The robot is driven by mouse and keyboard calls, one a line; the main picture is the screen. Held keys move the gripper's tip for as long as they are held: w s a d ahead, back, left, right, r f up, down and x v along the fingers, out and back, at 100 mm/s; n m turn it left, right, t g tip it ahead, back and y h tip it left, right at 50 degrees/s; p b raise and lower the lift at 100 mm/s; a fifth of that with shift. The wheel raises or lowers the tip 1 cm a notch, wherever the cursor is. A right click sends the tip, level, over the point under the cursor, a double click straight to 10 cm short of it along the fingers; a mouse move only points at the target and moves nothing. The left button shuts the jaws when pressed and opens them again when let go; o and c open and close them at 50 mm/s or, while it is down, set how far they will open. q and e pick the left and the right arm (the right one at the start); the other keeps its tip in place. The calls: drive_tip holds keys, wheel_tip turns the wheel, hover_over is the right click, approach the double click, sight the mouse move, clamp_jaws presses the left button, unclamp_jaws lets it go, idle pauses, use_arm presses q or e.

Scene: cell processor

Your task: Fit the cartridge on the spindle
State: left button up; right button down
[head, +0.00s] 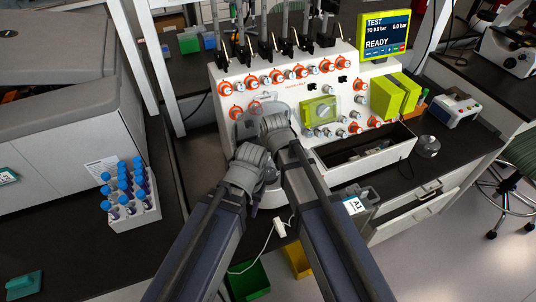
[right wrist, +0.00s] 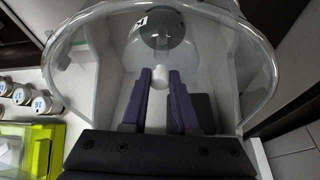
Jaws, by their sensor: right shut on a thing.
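My right gripper (right wrist: 161,88), with purple fingers in the right wrist view, is shut on a small white cylinder (right wrist: 163,76). The cylinder seems to be part of the cartridge, but I cannot tell for sure. A clear rounded wall (right wrist: 262,62) curves around the fingers, and a grey round part (right wrist: 160,32) with a small label sits just beyond the cylinder. The spindle cannot be made out. In the head view my right wrist hides the right fingertips in front of the cell processor (head: 222,84). My left gripper (head: 269,176) is mostly hidden by its wrist.
The processor panel carries orange-ringed knobs (head: 360,86) and a display (head: 384,35) reading READY. An open tray (head: 362,158) juts out at the right. A rack of blue-capped tubes (head: 138,214) stands left; green (head: 250,281) and yellow (head: 297,262) bins are below.

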drive_tip(key=shift+f, duration=0.1)
idle(0.3)
drive_tip(key=shift+f+b, duration=0.75)
drive_tip(key=shift+b, duration=0.05)
drive_tip(key=shift+f+b, duration=0.35)
drive_tip(key=c, duration=0.6)
unclamp_jaws()
drive_tip(key=shift+r, duration=0.1)
drive_tip(key=p+v, duration=0.7)
drive_tip(key=shift+s+r, duration=0.15)
drive_tip(key=shift+r, duration=0.25)
